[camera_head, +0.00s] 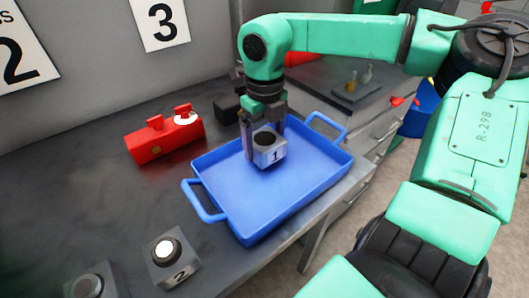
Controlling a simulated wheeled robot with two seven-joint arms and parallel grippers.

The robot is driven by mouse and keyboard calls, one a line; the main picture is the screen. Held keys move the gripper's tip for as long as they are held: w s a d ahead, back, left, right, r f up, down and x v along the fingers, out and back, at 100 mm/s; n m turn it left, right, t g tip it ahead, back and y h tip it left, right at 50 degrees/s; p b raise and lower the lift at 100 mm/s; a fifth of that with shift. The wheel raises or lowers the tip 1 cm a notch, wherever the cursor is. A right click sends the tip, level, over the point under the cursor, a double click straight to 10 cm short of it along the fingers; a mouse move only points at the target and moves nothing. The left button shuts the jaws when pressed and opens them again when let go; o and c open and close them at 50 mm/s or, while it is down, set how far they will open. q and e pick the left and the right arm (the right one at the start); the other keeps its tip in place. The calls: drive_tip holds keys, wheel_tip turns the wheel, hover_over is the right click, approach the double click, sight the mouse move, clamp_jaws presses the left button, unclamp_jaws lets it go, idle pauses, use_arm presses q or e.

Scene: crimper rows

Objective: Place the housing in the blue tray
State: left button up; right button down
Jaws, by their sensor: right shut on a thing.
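The blue tray (233,208) lies on the dark workbench, with a raised handle at each end. My right gripper (264,136) points down over the tray and is shut on a grey housing (270,155) marked 1 with a dark round opening on top. The housing is over the inside of the tray, towards its back left part. I cannot tell whether its underside touches the tray floor. My left gripper is not in view.
A grey block marked 2 with a white round top (173,265) stands in front of the tray. A similar block (90,284) is at the bottom left. Bench space left is clear.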

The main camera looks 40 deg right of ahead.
sight(264, 138)
wheel_tip(264, 138, down, 3)
drive_tip(key=shift+s+r, duration=0.1)
drive_tip(key=shift+f, duration=0.55)
unclamp_jaws()
wheel_tip(264, 138, up, 12)
drive_tip(key=shift+r, duration=0.2)
